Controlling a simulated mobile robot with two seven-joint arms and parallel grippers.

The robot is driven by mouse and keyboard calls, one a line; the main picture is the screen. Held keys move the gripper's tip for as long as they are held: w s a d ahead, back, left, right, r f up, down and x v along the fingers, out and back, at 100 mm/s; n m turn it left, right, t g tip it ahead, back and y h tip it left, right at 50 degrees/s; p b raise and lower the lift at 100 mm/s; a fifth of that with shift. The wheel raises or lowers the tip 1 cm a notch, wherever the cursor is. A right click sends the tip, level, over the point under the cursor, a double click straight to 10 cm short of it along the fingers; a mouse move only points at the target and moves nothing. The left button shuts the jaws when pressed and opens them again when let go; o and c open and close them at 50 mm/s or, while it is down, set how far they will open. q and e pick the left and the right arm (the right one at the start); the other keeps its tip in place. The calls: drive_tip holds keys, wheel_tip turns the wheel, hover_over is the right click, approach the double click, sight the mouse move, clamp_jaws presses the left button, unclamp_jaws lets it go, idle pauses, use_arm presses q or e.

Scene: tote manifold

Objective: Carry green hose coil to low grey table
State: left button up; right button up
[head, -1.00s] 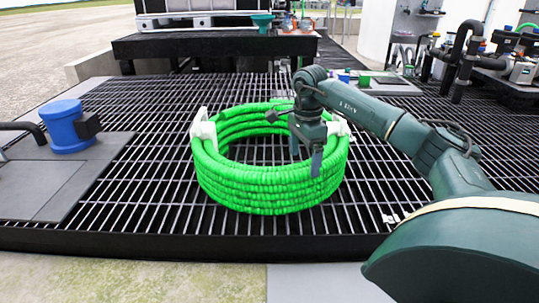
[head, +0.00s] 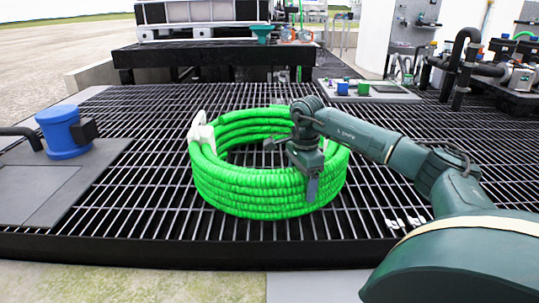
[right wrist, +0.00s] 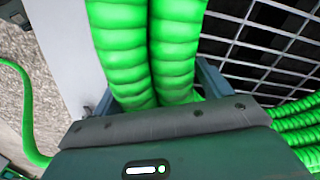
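The green hose coil (head: 265,195) lies flat on the black grating in the middle of the head view. A white clip (head: 201,133) sits on its left side. My right gripper (head: 312,185) points down over the coil's right side and hides part of it. In the right wrist view two green hose strands (right wrist: 150,45) run between its spread fingers (right wrist: 160,92); a firm grip does not show. A light grey flat surface (head: 320,287) shows at the bottom edge of the head view; I cannot tell if it is the low grey table. My left gripper is out of view.
The black grating (head: 120,205) is clear around the coil. A blue canister (head: 63,133) stands on a dark grey plate (head: 60,190) at left. A black platform (head: 215,50) stands behind. Pipes and pumps (head: 490,65) crowd the back right.

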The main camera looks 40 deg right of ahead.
clamp_jaws()
drive_tip(key=shift+w+r, duration=0.2)
drive_tip(key=shift+r, duration=0.05)
idle(0.6)
